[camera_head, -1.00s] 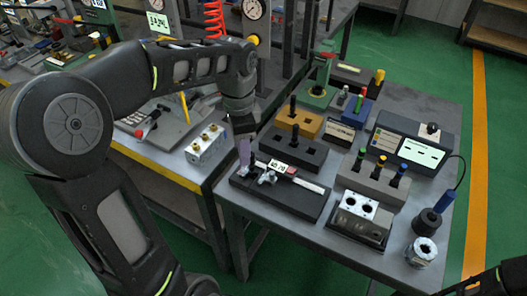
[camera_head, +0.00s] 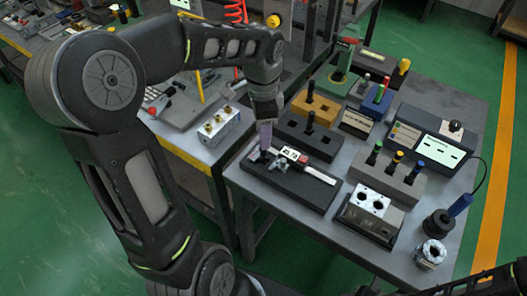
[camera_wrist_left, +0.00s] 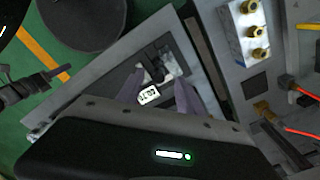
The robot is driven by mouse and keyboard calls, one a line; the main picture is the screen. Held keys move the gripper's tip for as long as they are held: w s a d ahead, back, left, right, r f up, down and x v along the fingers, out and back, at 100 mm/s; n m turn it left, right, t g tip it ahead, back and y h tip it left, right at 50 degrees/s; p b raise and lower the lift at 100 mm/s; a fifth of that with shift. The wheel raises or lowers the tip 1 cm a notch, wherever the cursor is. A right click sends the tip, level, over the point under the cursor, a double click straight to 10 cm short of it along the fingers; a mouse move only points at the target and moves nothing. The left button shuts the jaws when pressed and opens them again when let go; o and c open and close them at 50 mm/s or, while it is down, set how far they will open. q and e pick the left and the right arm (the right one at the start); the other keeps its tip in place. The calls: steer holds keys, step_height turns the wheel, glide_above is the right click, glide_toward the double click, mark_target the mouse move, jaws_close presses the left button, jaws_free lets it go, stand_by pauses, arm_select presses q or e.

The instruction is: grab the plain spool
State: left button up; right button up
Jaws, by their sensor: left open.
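No label marks the plain spool, and I cannot tell for certain which piece it is. Dark upright pieces without a colored tip stand in an orange block (camera_head: 325,110) and a black block (camera_head: 316,144). Spools with green, yellow and blue tips stand in a grey block (camera_head: 375,180). My left gripper (camera_head: 266,140) is open and points down over the left end of a caliper (camera_head: 292,155) on a black stand. In the left wrist view its fingers (camera_wrist_left: 156,92) straddle the caliper display, apart and empty. My right arm shows only at the lower right edge.
A metal valve block (camera_head: 220,126) with brass fittings stands left of the gripper. A silver two-hole block (camera_head: 372,203), a grey device with a screen (camera_head: 438,150) and a black round part (camera_head: 438,223) are to the right. The table's front right is partly clear.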

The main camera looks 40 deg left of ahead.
mark_target(263, 153)
arm_select(q)
steer(key=shift+f, duration=0.1)
step_height(263, 153, down, 5)
steer(key=shift+d+f+p, duration=0.1)
steer(key=shift+p, duration=0.35)
steer(key=shift+c, duration=0.4)
jaws_close()
stand_by(0.3)
